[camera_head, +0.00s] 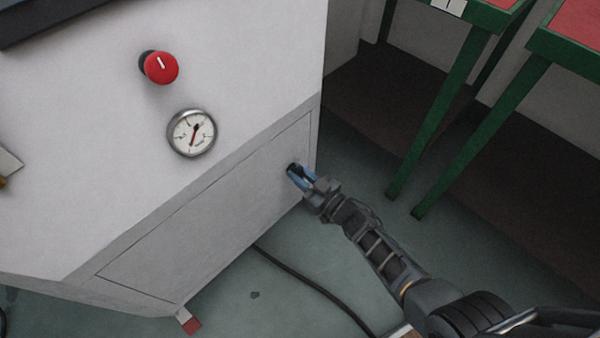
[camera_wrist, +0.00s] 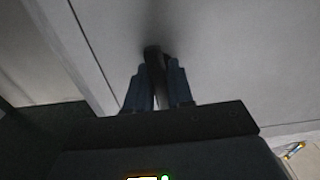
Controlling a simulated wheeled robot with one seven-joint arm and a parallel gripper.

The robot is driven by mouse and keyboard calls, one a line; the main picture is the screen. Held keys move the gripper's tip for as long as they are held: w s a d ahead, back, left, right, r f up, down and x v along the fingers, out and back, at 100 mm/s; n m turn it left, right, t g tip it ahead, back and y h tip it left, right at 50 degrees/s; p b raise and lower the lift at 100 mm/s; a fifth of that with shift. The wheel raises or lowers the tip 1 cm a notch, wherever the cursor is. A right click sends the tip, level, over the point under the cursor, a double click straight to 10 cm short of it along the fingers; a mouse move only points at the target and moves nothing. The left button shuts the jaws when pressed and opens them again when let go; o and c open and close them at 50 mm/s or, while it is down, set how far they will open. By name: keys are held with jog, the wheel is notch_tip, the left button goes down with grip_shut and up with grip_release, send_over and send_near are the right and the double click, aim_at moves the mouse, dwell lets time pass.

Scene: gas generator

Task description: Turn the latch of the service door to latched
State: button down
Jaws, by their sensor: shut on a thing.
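The service door (camera_head: 205,212) is a grey panel low on the generator's front; it lies flush in its frame. It also shows in the wrist view (camera_wrist: 220,50). The latch (camera_head: 292,167) is a small dark handle near the door's upper right edge. In the wrist view the latch (camera_wrist: 154,62) stands between the blue fingers, long side running roughly up and down the picture. My gripper (camera_head: 298,174) is at the latch, its fingers shut on it from both sides. It also shows in the wrist view (camera_wrist: 157,85). The fingers partly hide the latch in the head view.
A red knob (camera_head: 161,67) and a round gauge (camera_head: 191,133) sit on the white panel above the door. A dark cable (camera_head: 312,288) lies on the floor below. Green-legged tables (camera_head: 440,115) stand at the right.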

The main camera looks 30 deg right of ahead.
jog(key=shift+m, duration=0.3)
jog(key=c, duration=1.1)
grip_release()
jog(key=p+v, duration=0.2)
jog(key=v, duration=0.6)
